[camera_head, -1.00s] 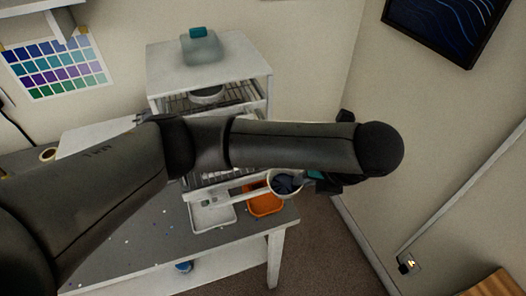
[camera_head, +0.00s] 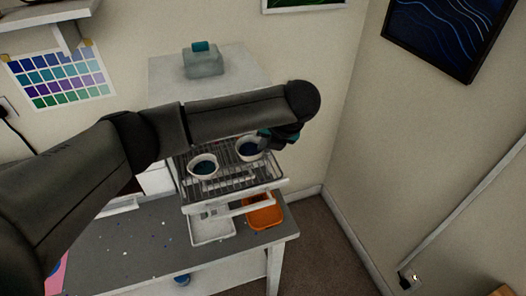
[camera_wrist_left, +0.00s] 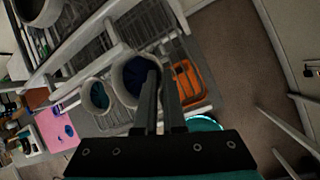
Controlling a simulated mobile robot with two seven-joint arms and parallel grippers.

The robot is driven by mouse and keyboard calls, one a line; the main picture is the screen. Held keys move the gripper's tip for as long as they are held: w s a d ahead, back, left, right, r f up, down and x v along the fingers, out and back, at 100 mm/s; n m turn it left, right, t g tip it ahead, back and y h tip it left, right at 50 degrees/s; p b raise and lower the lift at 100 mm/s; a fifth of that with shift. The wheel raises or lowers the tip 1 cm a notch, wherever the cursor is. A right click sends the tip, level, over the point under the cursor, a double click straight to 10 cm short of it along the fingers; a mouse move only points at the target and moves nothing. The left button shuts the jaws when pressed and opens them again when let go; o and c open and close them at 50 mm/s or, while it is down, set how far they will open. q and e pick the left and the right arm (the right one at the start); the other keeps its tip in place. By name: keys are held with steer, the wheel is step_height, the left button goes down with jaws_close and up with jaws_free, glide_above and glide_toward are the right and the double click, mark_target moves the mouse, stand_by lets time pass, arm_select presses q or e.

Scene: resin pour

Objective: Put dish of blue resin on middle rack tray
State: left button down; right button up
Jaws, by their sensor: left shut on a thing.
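The dish of blue resin (camera_head: 250,149) is a white round cup with dark blue inside. My left gripper (camera_head: 266,139) is shut on its rim from the right. In the left wrist view, both fingers (camera_wrist_left: 158,85) reach the rim of the same dish (camera_wrist_left: 121,80). The dish is over the right part of the pulled-out wire rack tray (camera_head: 228,184); I cannot tell if it touches the wires. A second white dish (camera_head: 204,162) with dark blue-teal contents stands on the tray to its left; it also shows in the left wrist view (camera_wrist_left: 88,97). My right gripper is out of view.
My left arm hides part of the white rack cabinet (camera_head: 222,79), which has a grey-green container (camera_head: 203,65) on top. Below the tray are a white tray (camera_head: 212,228) and an orange bin (camera_head: 264,215) on the grey table (camera_head: 145,240). Floor lies right of the table.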

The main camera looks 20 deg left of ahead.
arm_select(q)
steer(key=shift+s+d+x, duration=0.1)
steer(key=shift+x, duration=0.75)
steer(key=shift+s+d+x, duration=0.1)
steer(key=shift+s+x, duration=0.05)
steer(key=shift+x, duration=0.75)
steer(key=shift+f, duration=0.3)
steer(key=c, duration=1)
jaws_free()
steer(key=v, duration=1.2)
steer(key=shift+p, duration=0.3)
steer(key=shift+r, duration=0.1)
